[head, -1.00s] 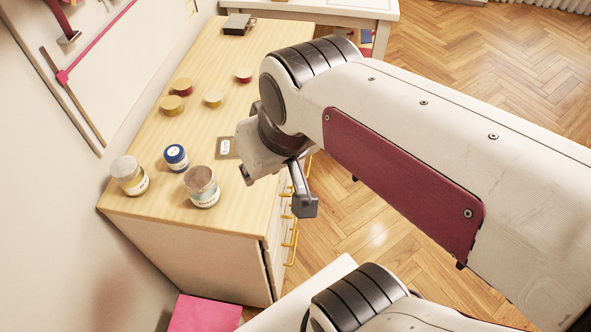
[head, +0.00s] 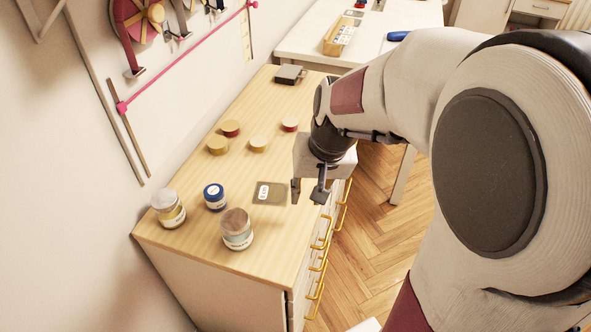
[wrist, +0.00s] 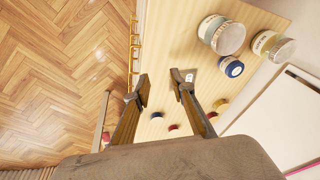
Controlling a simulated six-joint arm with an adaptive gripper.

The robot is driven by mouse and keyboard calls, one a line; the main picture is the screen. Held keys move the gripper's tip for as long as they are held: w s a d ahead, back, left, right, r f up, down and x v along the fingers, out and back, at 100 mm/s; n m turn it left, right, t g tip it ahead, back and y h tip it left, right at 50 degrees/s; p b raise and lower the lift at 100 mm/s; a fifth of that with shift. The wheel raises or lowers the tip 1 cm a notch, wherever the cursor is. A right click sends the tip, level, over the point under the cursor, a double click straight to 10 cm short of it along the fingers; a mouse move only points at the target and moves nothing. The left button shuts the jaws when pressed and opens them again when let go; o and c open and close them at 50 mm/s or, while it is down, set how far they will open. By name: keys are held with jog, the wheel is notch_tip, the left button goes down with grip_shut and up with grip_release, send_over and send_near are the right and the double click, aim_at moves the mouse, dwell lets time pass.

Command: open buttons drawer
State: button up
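A wooden-topped cabinet (head: 190,240) has drawers with yellow handles (head: 317,265) on its right-hand front. The handles also show in the wrist view (wrist: 134,48), left of my fingers. The drawer fronts are steeply angled, and I cannot read which drawer is for buttons. No drawer is visibly pulled out. My gripper (head: 308,192) points down over the front edge of the cabinet, above the upper handles. In the wrist view its two fingers (wrist: 161,88) are spread apart with nothing between them.
On the cabinet top are several jars, including a brown-lidded one (head: 237,230) and a blue one (head: 214,197), a flat labelled card (head: 271,192), several round tins (head: 258,144) and a dark box (head: 290,75). A white table (head: 390,35) stands behind. Floor (head: 375,220) beside the handles is clear.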

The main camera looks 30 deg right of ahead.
jog(key=w+d+f+m, duration=0.2)
jog(key=w+d+f, duration=0.1)
jog(key=d+f, duration=0.25)
jog(key=m+g+y, duration=0.1)
jog(key=m, duration=0.2)
send_near(329, 231)
jog(key=shift+w, duration=0.25)
jog(key=shift+a+f, duration=0.1)
jog(key=shift+x, duration=3.7)
jog(key=shift+s, duration=0.1)
jog(key=shift+g, duration=0.3)
grip_shut()
